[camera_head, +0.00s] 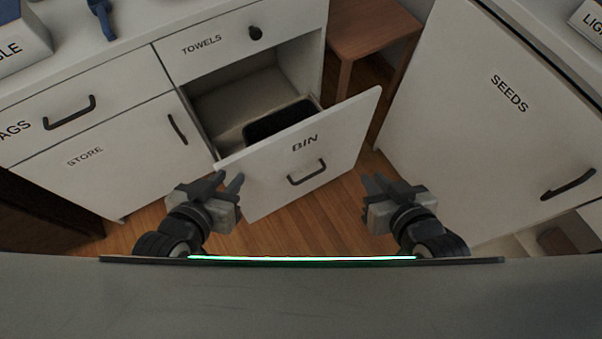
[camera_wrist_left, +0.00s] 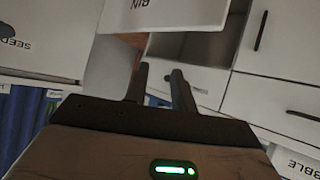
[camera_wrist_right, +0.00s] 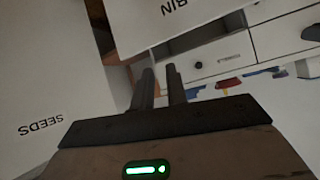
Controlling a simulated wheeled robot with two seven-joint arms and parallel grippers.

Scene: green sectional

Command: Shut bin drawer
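The bin drawer (camera_head: 330,140) is pulled out of the white cabinet, with its BIN label and dark handle (camera_head: 307,173) facing me. A dark bin (camera_head: 280,121) sits inside it. The drawer front also shows in the left wrist view (camera_wrist_left: 180,10) and the right wrist view (camera_wrist_right: 150,20). My left gripper (camera_head: 226,183) is near the left lower edge of the drawer front; I cannot tell whether it touches. My right gripper (camera_head: 372,184) is to the right of the front, apart from it. Both grippers have a gap between their fingers and hold nothing.
A TOWELS drawer (camera_head: 225,42) above and a STORE door (camera_head: 110,160) at left are shut. A white SEEDS cabinet (camera_head: 480,130) stands at right. A wooden stool (camera_head: 370,32) stands behind the drawer. Wooden floor (camera_head: 300,222) shows below it.

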